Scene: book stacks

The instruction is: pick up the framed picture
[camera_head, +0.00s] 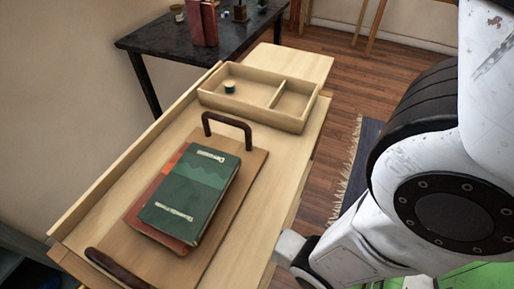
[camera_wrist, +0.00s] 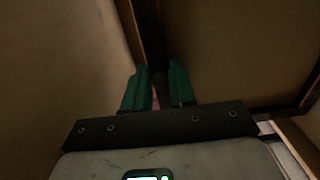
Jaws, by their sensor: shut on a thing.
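In the wrist view, the framed picture (camera_wrist: 235,52) fills the right side as a broad tan panel with a dark wooden border. My gripper (camera_wrist: 158,72) has green fingers on either side of the border's dark upright edge and is shut on it. The lower edge of the frame runs slanting at the right, above the gripper's palm. The wrist view is dim, and I cannot make out any image on the panel. In the head view, neither the framed picture nor my fingertips can be made out; my white arm covers the right side.
In the head view, a light wooden surface (camera_head: 86,216) carries a handled tray (camera_head: 218,262) with a green book (camera_head: 190,193) on a red book (camera_head: 147,207). A divided wooden box (camera_head: 234,108) stands behind. A dark table (camera_head: 150,42) is at the back left.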

